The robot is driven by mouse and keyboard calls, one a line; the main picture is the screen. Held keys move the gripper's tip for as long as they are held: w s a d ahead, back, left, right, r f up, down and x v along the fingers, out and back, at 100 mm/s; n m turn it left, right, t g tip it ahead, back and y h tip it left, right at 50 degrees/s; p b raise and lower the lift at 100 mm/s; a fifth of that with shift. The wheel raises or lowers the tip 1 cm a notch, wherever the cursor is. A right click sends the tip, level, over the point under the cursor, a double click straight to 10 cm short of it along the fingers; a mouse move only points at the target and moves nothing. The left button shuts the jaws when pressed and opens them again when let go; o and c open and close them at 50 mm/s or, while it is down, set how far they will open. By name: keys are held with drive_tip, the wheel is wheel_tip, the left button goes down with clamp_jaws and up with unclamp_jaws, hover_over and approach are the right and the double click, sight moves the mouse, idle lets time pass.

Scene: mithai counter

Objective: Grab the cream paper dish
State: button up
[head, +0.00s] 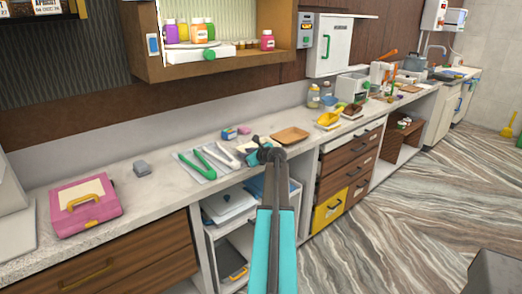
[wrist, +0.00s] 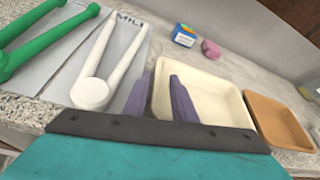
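The cream paper dish (wrist: 216,101) is a shallow, squarish tray with a raised rim, just ahead and to the right of my gripper in the wrist view. My gripper (wrist: 160,80) has its two dark purple fingers apart with nothing clearly held. The fingers show at the dish's left side: the left finger lies just outside its left wall and the right finger overlaps the dish. I cannot tell if they touch it. In the head view my gripper (head: 264,153) is over the counter and mostly hides the dish.
A tan dish (wrist: 281,121) sits right of the cream dish. White tongs (wrist: 99,80) and green tongs (wrist: 35,38) lie on grey mats to the left. A blue box (wrist: 185,35) and pink block (wrist: 211,49) are behind. A pink case (head: 85,205) stands at the counter's left.

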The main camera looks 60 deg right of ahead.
drive_tip(key=shift+w+d+f, duration=0.25)
drive_tip(key=shift+w, duration=0.25)
drive_tip(key=shift+c, duration=0.2)
clamp_jaws()
